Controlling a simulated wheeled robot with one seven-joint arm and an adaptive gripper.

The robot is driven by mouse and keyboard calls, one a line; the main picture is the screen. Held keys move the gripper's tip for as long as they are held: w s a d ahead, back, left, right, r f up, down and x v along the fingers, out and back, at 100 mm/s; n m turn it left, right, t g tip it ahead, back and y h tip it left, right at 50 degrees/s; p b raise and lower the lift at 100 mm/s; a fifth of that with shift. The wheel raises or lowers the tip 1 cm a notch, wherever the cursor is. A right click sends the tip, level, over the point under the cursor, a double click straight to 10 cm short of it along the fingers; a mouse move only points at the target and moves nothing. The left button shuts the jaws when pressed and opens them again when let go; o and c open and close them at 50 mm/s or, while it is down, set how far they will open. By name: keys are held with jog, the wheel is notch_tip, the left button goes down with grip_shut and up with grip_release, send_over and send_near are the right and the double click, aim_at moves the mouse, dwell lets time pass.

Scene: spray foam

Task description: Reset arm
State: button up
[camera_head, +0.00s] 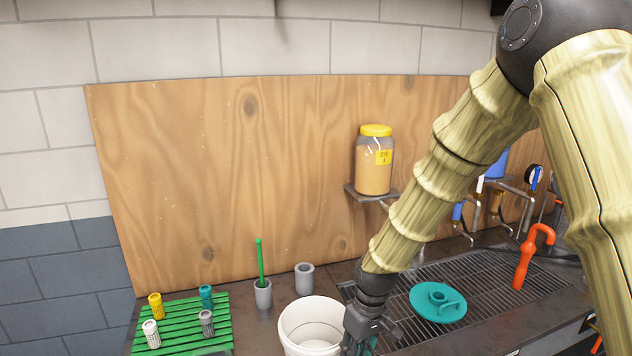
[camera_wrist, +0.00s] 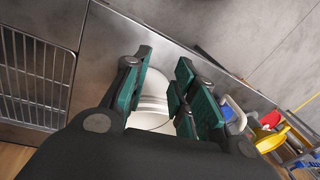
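My arm reaches down from the upper right in the head view. My gripper (camera_head: 362,334) is low, at the right rim of a white bucket (camera_head: 303,318), and its fingertips are partly cut off by the bottom edge. In the wrist view my gripper (camera_wrist: 160,82) has its green-padded fingers apart, with nothing held between them. The white bucket (camera_wrist: 152,103) shows through the gap, behind the fingers. I cannot tell whether the fingers touch the bucket.
A green slatted rack (camera_head: 185,328) with several small bottles stands at left. A grey cup (camera_head: 263,297) holds a green stick beside another grey cup (camera_head: 304,279). A teal lid-like piece (camera_head: 437,304) and an orange-red tool (camera_head: 528,262) are on the grate. A jar (camera_head: 374,162) sits on a wall shelf.

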jog(key=s+d+f+m+b, duration=0.1)
jog(key=s+f, duration=0.2)
jog(key=f, duration=0.4)
jog(key=s+d+f+m+b, duration=0.1)
jog(key=s+d+f, duration=0.1)
jog(key=f, duration=0.5)
jog(key=s+d+f+m+b, duration=0.2)
jog(key=s+d+f, duration=0.3)
jog(key=s+f, duration=0.6)
jog(key=s+d+f+m+h+b, duration=0.1)
jog(key=s+d+f, duration=0.4)
jog(key=s+f, duration=0.6)
jog(key=s+m+b, duration=0.1)
jog(key=s+b, duration=0.1)
jog(key=s, duration=0.2)
jog(key=shift+s+d+f+t+b, duration=0.15)
jog(key=shift+s+f+t+b, duration=0.15)
jog(key=shift+s+f+b, duration=0.1)
